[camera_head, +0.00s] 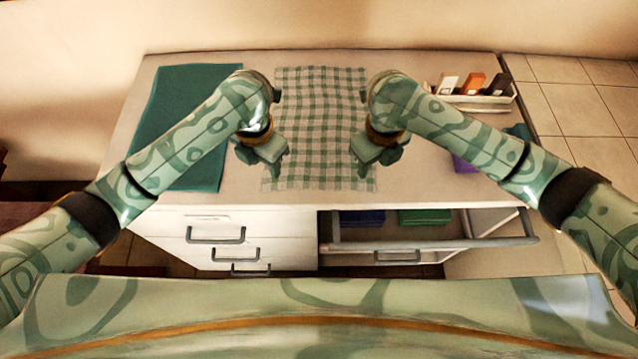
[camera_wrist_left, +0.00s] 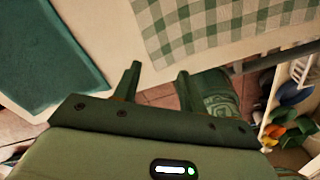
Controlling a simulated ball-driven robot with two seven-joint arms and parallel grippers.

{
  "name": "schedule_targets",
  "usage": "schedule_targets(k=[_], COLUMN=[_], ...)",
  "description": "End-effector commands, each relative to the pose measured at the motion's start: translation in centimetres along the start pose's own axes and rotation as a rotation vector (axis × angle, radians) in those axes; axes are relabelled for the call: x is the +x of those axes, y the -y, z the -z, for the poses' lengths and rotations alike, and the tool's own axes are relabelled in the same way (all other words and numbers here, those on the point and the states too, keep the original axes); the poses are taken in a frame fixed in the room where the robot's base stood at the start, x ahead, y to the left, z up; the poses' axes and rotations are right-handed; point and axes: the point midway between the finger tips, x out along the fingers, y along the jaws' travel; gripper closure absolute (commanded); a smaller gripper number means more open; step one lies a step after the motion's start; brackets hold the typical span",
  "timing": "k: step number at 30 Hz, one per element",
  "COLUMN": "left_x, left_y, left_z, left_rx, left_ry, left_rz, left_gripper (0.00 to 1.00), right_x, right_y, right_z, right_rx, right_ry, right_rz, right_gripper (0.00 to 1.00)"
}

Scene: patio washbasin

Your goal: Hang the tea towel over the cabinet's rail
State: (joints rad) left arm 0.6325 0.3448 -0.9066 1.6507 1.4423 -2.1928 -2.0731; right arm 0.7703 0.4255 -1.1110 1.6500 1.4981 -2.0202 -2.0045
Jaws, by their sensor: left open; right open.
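The tea towel (camera_head: 318,110) is green-and-white checked and lies flat on the countertop, its near edge close to the counter's front. It also shows at the top of the left wrist view (camera_wrist_left: 215,25). The cabinet's grey rail (camera_head: 440,243) runs across the front right, below the counter, with nothing hanging on it. My left gripper (camera_head: 274,168) is open and empty by the towel's near left corner; its fingers (camera_wrist_left: 157,76) show apart in the left wrist view. My right gripper (camera_head: 368,170) is open and empty by the near right corner. Whether either touches the cloth is unclear.
A dark green mat (camera_head: 185,120) lies on the left of the counter (camera_head: 240,195). A purple item (camera_head: 463,165) sits partly behind my right arm. White drawers (camera_head: 215,225) with grey handles are front left. Folded blue (camera_head: 360,217) and green (camera_head: 425,217) cloths lie behind the rail.

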Motion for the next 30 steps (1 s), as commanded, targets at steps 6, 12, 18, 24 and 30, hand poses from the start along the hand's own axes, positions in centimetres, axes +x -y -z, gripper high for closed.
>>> schedule_targets(k=[6, 12, 18, 24, 30], left_x=[3.6, 5.1, 5.2, 5.7, 5.5], left_y=[0.1, 0.1, 0.0, 0.1, 0.0], left_z=[-0.1, -0.1, -0.1, -0.1, -0.1], left_rx=[-0.005, -0.005, -0.004, -0.005, -0.005], left_ry=[-0.001, 0.001, 0.002, 0.001, 0.000], left_rz=[0.003, 0.003, 0.002, 0.003, 0.002], left_gripper=[0.58, 0.58, 0.58, 0.60, 0.87], right_x=[3.6, 5.1, 5.2, 5.7, 5.5], right_y=[-0.1, 0.0, 0.0, 0.0, 0.0], right_z=[-0.1, -0.1, -0.1, -0.1, 0.0], right_rx=[0.005, 0.005, 0.005, 0.005, 0.005], right_ry=[-0.001, 0.001, 0.002, 0.001, 0.000], right_rz=[-0.003, -0.002, -0.001, -0.002, -0.001], right_gripper=[0.58, 0.58, 0.58, 0.60, 0.87])
